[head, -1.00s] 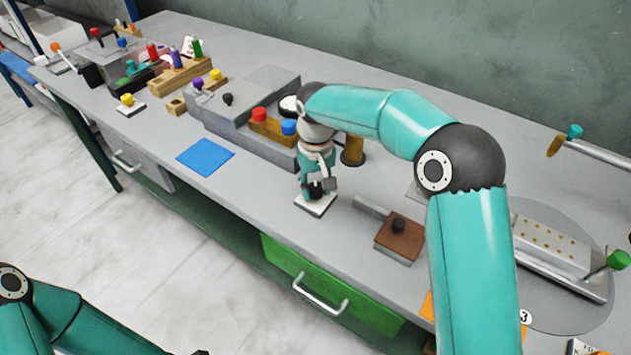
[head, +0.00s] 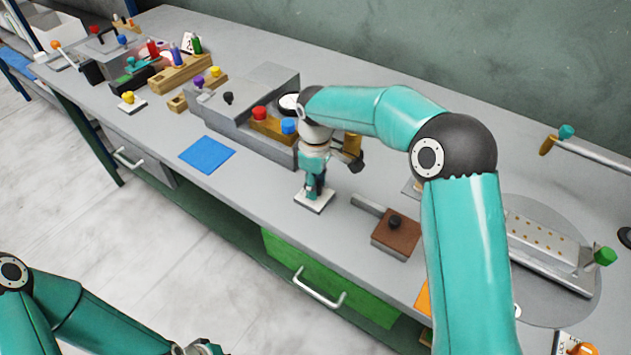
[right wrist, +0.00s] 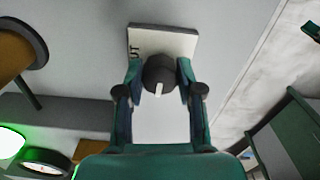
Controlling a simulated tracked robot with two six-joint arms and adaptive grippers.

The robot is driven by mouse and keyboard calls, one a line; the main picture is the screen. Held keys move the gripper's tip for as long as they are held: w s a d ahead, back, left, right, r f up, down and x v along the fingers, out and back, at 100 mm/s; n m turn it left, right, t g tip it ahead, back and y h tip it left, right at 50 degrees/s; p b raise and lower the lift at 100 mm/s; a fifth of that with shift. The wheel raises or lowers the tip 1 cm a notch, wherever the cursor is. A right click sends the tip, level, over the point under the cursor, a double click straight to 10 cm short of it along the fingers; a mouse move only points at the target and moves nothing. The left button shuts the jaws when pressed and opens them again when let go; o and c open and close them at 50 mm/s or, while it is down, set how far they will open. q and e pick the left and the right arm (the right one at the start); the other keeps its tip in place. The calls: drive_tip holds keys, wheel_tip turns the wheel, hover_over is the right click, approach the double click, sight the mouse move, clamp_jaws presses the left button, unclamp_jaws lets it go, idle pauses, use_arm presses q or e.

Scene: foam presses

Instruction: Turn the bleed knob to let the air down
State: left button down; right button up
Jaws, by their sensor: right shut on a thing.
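A black knob (right wrist: 159,76) with a white pointer line sits on a small white plate (right wrist: 172,40), which carries partly visible black lettering. In the right wrist view my right gripper (right wrist: 159,84) has its fingers on both sides of the knob and is shut on it. In the head view the right gripper (head: 313,192) points down over the white plate (head: 316,204), and hides the knob. My left gripper (head: 200,348) shows only in part at the bottom edge, far from the knob, and its fingers cannot be made out.
A grey press block (head: 225,115) with red and blue buttons stands left of the right gripper. A blue mat (head: 207,154) lies further left. A brown block with a black knob (head: 396,234) lies to the right. The green drawer (head: 325,275) is below the bench's front edge.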

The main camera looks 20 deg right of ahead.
drive_tip(key=shift+w+r+n, duration=0.1)
drive_tip(key=shift+n, duration=0.2)
drive_tip(key=o, duration=1.2)
drive_tip(key=shift+c, duration=0.2)
wheel_tip(320, 180, up, 12)
idle(0.4)
